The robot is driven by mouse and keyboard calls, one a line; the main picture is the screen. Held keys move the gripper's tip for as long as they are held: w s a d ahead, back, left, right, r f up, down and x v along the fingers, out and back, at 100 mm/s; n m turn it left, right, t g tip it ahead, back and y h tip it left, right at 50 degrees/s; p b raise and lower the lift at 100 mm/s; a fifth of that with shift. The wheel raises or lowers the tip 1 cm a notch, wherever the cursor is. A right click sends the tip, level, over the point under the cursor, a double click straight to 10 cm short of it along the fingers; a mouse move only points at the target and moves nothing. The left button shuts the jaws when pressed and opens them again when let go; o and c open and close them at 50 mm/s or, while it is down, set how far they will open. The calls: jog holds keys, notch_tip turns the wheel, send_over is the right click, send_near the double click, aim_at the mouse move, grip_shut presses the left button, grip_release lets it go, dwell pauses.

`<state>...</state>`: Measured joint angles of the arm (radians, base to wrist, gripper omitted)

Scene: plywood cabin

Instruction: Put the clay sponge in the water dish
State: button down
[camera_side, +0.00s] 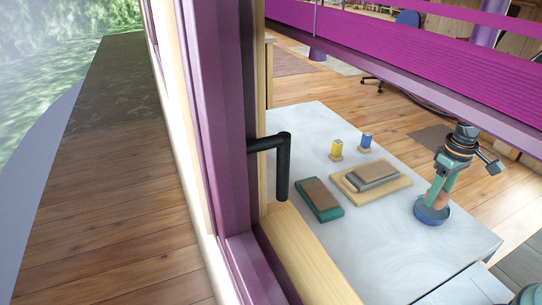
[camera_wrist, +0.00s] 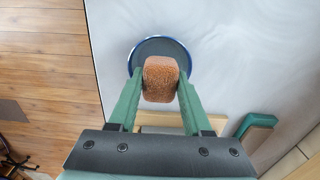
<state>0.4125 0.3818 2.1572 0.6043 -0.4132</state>
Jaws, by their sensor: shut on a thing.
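The clay sponge (camera_wrist: 160,78) is a rounded reddish-brown block. My gripper (camera_wrist: 160,88) is shut on it, one green finger at each side. The water dish (camera_wrist: 136,60) is round with a blue rim and a dark grey-blue inside. In the wrist view the sponge overlaps the dish's near part and hides some of it. In the side view my gripper (camera_side: 435,195) points down at the blue dish (camera_side: 432,217) on the table's right part. The sponge is hard to make out there, and I cannot tell whether it touches the dish's bottom.
A wooden board (camera_side: 400,190) with a grey slab (camera_side: 372,178) lies left of the dish. A teal tray (camera_side: 325,212) with a brown top is further left. Small yellow (camera_side: 337,148) and blue (camera_side: 366,140) pieces stand behind. A window frame (camera_side: 222,130) crosses the side view.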

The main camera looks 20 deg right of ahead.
jog(key=shift+f, duration=0.65)
jog(key=shift+f, duration=0.15)
jog(key=shift+c, duration=1.7)
grip_release()
notch_tip(320, 180, up, 12)
jog(key=shift+r, duration=0.1)
jog(key=s+a+r+t, duration=0.1)
jog(key=a+r+t, duration=0.1)
jog(key=a+r, duration=0.3)
jog(key=s+a+r+t, duration=0.2)
jog(key=a+r, duration=0.3)
jog(key=a, duration=0.4)
jog(key=shift+s+t, duration=0.25)
jog(key=shift+t, duration=0.55)
